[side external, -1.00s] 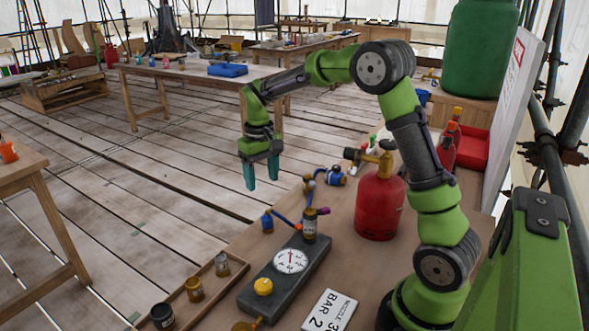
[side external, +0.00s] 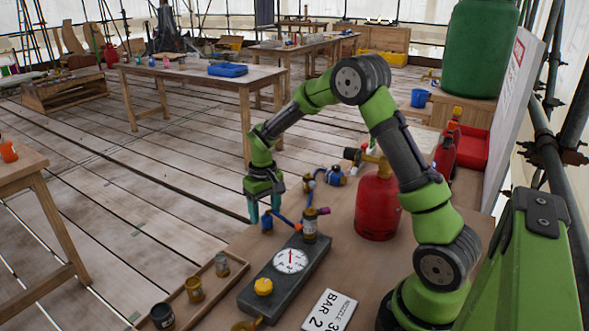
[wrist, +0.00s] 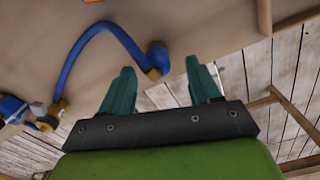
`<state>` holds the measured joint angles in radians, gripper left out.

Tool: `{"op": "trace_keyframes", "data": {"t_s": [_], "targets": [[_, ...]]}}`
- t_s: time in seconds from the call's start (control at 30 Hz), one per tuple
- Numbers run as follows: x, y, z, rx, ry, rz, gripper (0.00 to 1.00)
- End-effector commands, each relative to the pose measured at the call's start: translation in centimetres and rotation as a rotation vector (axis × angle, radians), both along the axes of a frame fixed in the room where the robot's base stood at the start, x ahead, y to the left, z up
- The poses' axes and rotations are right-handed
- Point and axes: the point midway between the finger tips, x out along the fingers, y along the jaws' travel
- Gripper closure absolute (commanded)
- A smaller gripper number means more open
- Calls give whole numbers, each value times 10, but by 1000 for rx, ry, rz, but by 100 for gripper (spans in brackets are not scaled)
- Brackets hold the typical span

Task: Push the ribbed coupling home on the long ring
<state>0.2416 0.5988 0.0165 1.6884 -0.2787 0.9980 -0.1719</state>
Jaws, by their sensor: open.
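A blue coupling with a brass-coloured end (side external: 267,223) is at the bench's left edge; it also shows in the wrist view (wrist: 157,58), on the end of a blue hose. Ribs are too small to make out. My gripper (side external: 265,211) is open just above it. In the wrist view the coupling appears ahead of and between the two teal fingers (wrist: 160,84), with no visible contact. A dark cylinder with brass bands (side external: 310,226) stands upright on the gauge block (side external: 283,277). I cannot tell which part is the long ring.
A red gas cylinder (side external: 378,207) stands right of the gauge block. A blue fitting (side external: 336,176) lies behind it. A wooden tray (side external: 208,286) with small jars is at the front left, and a white label card (side external: 329,312) lies at the front. Open floor drops away left of the bench.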

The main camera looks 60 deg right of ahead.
Motion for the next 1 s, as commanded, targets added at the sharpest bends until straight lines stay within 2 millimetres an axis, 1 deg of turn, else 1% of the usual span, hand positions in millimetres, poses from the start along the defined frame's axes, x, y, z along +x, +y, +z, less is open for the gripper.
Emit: {"op": "trace_keyframes", "data": {"t_s": [0.03,0.1,0.23,0.37,0.63,0.67,1.0], "targets": [[-2,-1,-9,2,5,-2,38],[-4,-3,-20,2,4,-3,38],[-3,-3,-36,2,3,-1,38],[-3,-3,-40,0,0,-1,38],[-3,-3,-40,0,0,-1,38],[-3,-3,-40,0,0,-1,39],[-2,-3,-39,0,0,-1,92]]}}
